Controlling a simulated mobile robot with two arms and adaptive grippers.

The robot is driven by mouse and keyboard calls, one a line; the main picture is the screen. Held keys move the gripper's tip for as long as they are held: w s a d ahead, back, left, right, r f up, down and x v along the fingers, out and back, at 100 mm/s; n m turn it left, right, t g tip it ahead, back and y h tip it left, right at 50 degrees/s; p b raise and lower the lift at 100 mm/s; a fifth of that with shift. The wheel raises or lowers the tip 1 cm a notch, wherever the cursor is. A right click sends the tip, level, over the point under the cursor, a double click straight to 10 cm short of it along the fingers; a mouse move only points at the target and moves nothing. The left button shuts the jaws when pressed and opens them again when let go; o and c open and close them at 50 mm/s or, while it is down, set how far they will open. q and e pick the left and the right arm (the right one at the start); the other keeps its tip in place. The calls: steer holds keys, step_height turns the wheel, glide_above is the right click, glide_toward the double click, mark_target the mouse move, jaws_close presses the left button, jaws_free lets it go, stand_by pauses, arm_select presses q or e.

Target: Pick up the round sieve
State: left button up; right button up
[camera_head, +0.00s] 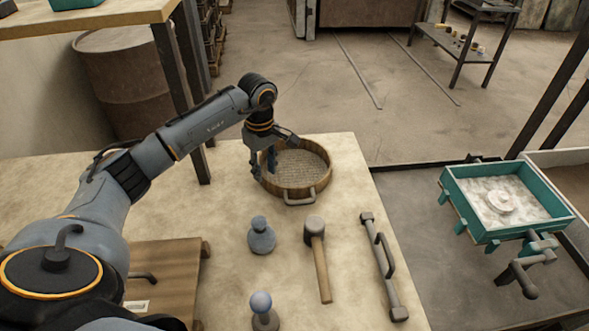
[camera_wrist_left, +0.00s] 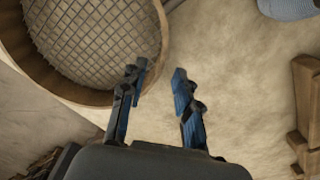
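The round sieve (camera_head: 303,168) has a wooden rim, a wire mesh and a small metal handle on its near side. It lies flat near the table's far edge. In the left wrist view the sieve (camera_wrist_left: 92,42) fills the upper left. My left gripper (camera_head: 270,164) is over the sieve's left rim, pointing down. In the left wrist view the gripper (camera_wrist_left: 158,78) is open, with a gap between its blue-padded fingers. One finger overlaps the rim in this view, and the other is over bare tabletop outside it. I cannot tell whether either touches. My right gripper is not in view.
A grey weight-like object (camera_head: 261,238), a mallet (camera_head: 320,262), a metal bar tool (camera_head: 381,268) and a blue-knobbed tool (camera_head: 262,309) lie nearer on the table. A wooden board (camera_head: 165,268) is at lower left. A teal box (camera_head: 480,200) stands right, beyond the table.

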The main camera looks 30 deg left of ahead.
mark_target(267, 179)
arm_select(q)
step_height(267, 179, down, 4)
steer(key=shift+w+d+f+p, duration=0.1)
steer(key=shift+w+f+p, duration=0.1)
steer(key=shift+p, duration=0.2)
steer(key=shift+c, duration=0.4)
jaws_close()
steer(key=shift+r, duration=0.1)
